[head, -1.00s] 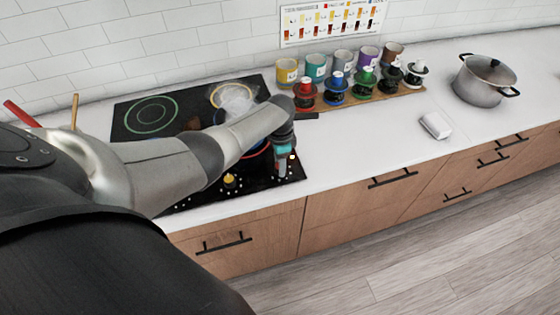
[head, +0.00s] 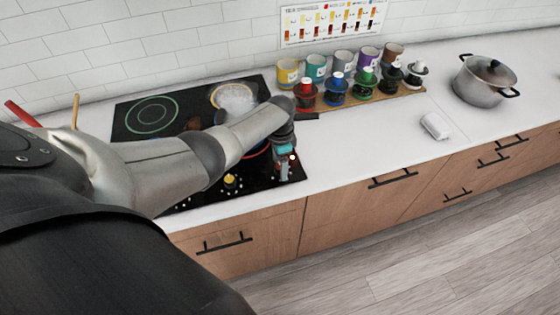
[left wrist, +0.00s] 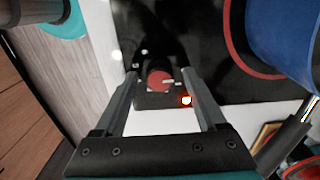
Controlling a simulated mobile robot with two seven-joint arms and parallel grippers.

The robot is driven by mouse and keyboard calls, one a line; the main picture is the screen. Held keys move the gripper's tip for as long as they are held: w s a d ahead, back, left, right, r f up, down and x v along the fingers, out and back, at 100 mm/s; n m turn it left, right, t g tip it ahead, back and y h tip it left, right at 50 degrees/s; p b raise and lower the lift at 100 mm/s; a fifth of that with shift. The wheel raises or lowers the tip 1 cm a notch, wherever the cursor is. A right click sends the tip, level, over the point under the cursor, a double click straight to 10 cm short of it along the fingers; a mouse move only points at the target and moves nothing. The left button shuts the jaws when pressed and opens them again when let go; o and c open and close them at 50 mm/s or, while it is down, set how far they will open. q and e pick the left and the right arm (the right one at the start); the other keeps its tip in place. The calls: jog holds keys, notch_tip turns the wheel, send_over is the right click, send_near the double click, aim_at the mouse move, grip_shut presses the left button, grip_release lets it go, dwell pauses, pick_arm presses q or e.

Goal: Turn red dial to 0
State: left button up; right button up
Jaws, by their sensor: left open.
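The red dial (left wrist: 159,82) sits on the black cooktop near its edge, with a white mark on its right side in the left wrist view. My left gripper (left wrist: 158,76) is open, with one finger on each side of the dial. I cannot tell whether the fingers touch it. A small red light (left wrist: 187,100) glows beside the dial. In the head view my left gripper (head: 286,170) points down at the right front corner of the cooktop (head: 190,203), and the dial itself cannot be made out there. My right gripper is not in view.
A yellow dial (head: 229,180) is farther left on the cooktop's front. A pot (head: 483,82) and a small white object (head: 435,126) stand right, with clear counter between.

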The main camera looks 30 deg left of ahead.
pick_arm(q)
jog(key=shift+r, duration=0.55)
notch_tip(320, 180, up, 14)
jog(key=p, duration=0.3)
dwell(0.4)
